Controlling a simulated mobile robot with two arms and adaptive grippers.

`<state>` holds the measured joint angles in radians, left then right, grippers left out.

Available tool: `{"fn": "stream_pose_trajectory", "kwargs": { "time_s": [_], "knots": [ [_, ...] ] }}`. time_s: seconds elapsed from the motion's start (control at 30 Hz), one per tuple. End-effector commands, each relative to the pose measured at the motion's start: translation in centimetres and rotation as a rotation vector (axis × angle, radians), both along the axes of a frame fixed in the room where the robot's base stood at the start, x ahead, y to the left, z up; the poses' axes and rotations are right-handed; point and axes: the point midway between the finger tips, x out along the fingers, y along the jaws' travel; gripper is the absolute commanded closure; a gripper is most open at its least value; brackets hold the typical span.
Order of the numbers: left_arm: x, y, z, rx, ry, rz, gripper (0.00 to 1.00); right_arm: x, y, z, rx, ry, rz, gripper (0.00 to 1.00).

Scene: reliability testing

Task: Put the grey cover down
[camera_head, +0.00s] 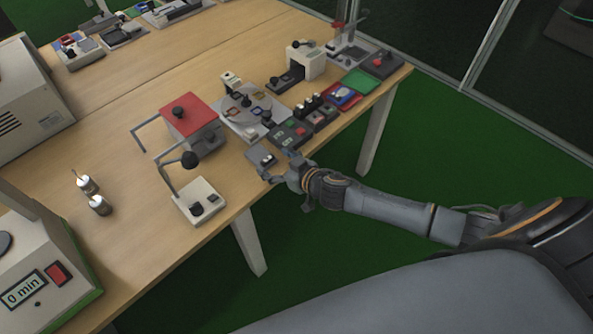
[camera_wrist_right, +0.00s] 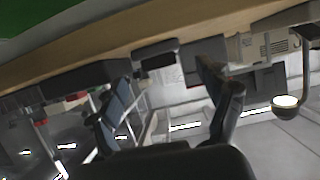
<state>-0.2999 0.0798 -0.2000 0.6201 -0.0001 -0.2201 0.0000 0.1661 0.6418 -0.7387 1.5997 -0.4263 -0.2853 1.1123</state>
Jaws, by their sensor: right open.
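A small grey block (camera_head: 261,154), which looks like the grey cover, sits at the front edge of the wooden table. My right gripper (camera_head: 276,166) is just in front of it, fingers open and pointing at it. In the right wrist view, a grey block with a dark face (camera_wrist_right: 157,54) shows beyond and between the spread fingers of my right gripper (camera_wrist_right: 166,78). The fingers look apart from it, with nothing held between them. I cannot tell whether anything lies under the block. My left gripper is not in view.
A dark panel with coloured buttons (camera_head: 291,133) stands right behind the block. A red-topped box (camera_head: 190,116) and a beige device with a black knob (camera_head: 200,201) stand to the left. Bare table (camera_head: 120,170) lies between.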

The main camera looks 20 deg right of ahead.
Motion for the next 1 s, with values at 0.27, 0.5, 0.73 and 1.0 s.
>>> {"fn": "stream_pose_trajectory", "kwargs": {
  "time_s": [0.27, 0.5, 0.73, 1.0],
  "knots": [
    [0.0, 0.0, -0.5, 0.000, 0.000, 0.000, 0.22, -5.0, -1.8, 2.2, 0.001, 0.002, 0.001, 0.22],
    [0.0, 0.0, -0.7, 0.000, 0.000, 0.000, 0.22, -7.8, -2.9, 3.6, 0.000, 0.002, 0.000, 0.22],
    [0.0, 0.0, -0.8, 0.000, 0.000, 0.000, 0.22, -8.6, -3.2, 4.1, 0.000, 0.000, 0.000, 0.22],
    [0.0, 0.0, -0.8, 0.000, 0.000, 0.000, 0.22, -8.5, -3.5, 3.5, -0.006, 0.007, -0.010, 0.22]
  ]
}}
